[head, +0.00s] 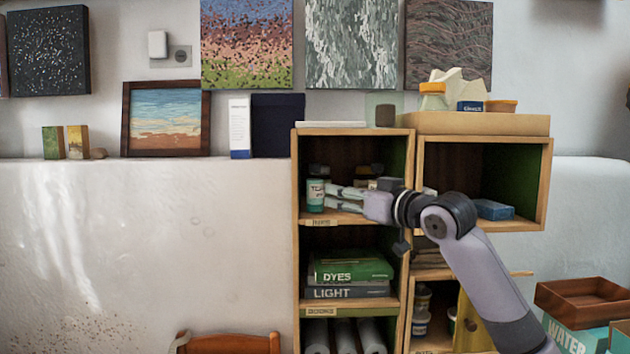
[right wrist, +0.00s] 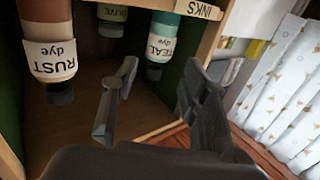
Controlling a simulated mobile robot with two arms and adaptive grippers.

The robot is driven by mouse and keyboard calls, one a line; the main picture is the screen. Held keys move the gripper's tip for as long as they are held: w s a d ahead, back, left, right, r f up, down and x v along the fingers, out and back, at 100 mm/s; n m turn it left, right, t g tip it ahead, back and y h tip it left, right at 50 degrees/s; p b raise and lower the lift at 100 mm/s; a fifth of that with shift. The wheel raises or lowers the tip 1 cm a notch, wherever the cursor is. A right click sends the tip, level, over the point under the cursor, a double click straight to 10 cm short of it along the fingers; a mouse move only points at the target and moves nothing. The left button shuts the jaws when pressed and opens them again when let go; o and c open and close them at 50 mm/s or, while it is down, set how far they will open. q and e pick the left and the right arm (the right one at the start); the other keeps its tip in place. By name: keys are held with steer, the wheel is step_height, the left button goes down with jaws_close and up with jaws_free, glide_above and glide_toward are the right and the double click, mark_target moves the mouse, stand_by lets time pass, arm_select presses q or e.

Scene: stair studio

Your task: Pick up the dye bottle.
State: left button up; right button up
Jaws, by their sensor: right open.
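A teal dye bottle (head: 316,193) with a dark cap and a white label stands at the left front of the upper left cubby. My right gripper (head: 330,196) reaches into this cubby from the right, fingers open and pointing left towards the teal bottle. In the right wrist view, the teal bottle (right wrist: 160,42) appears upside down just beyond the gap between the open fingers (right wrist: 158,68). A rust dye bottle (right wrist: 50,55) and an olive bottle (right wrist: 112,15) also hang inverted in that view. My left gripper is not in view.
The cubby's wooden side walls and the shelf edge with an INKS label (head: 318,222) enclose the gripper closely. Books (head: 350,268) lie in the cubby below. A blue box (head: 493,209) is in the right cubby. A chair (head: 228,343) stands below left.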

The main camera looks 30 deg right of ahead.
mark_target(321, 191)
steer(key=w, duration=0.1)
steer(key=w+p, duration=0.1)
steer(key=w, duration=0.2)
steer(key=shift+w+a, duration=0.1)
steer(key=shift+a, duration=0.15)
steer(key=shift+w+p, duration=0.3)
steer(key=shift+p, duration=0.1)
steer(key=w, duration=0.1)
steer(key=w+p, duration=0.1)
steer(key=w, duration=0.1)
steer(key=w+p, duration=0.1)
steer(key=shift+w+a+f, duration=0.15)
steer(key=shift+w+f, duration=0.1)
steer(key=shift+w, duration=0.05)
steer(key=shift+s, duration=0.15)
steer(key=shift+c, duration=0.7)
steer(key=c, duration=0.8)
